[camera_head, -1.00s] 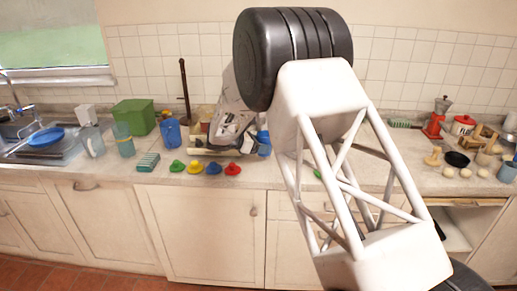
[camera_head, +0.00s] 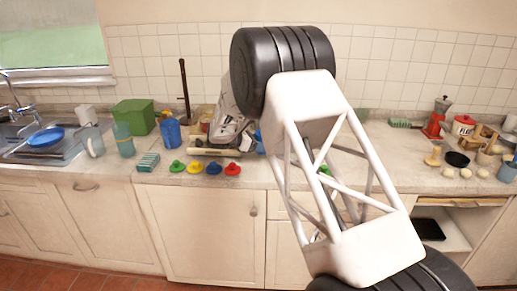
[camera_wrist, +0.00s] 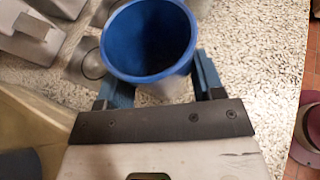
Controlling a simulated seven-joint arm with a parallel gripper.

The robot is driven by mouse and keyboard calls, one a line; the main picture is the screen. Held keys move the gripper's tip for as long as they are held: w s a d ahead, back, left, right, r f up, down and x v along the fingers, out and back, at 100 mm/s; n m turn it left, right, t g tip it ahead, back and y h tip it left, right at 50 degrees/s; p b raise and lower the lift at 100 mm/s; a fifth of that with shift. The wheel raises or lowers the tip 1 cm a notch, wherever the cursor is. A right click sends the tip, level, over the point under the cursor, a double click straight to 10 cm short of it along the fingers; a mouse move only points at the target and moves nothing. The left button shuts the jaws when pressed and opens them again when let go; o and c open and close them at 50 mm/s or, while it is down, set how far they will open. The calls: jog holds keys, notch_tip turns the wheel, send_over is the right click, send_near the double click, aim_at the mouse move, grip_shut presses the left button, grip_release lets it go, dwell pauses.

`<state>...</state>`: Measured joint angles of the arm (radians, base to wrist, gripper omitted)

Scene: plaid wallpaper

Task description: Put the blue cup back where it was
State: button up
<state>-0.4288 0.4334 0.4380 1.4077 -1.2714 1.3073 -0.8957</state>
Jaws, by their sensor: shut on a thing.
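The blue cup (camera_wrist: 150,42) is between the two fingers of my gripper (camera_wrist: 162,86) in the wrist view, its open mouth facing the camera and looking empty. My gripper is shut on it, above the speckled worktop (camera_wrist: 258,65). Whether the cup's base touches the worktop is hidden. In the head view my arm covers much of the middle of the counter and the fingertips do not show clearly. A bit of blue (camera_head: 260,141) shows beside my arm; I cannot tell if it is this cup.
Another blue cup (camera_head: 170,132) stands left, near a green box (camera_head: 134,116). Several coloured knobbed pieces, including a red one (camera_head: 232,169), line the front edge. A pan (camera_head: 457,159) and a blue cup (camera_head: 507,171) are at right. Grey objects (camera_wrist: 32,35) lie beside the held cup.

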jog(key=shift+f, duration=1.05)
jog(key=shift+f, duration=0.15)
jog(key=o, duration=1)
jog(key=shift+a+r, duration=0.15)
jog(key=shift+r, duration=0.05)
jog(key=v, duration=1.1)
jog(key=shift+s+a+r, duration=0.1)
jog(key=shift+s+a, duration=0.2)
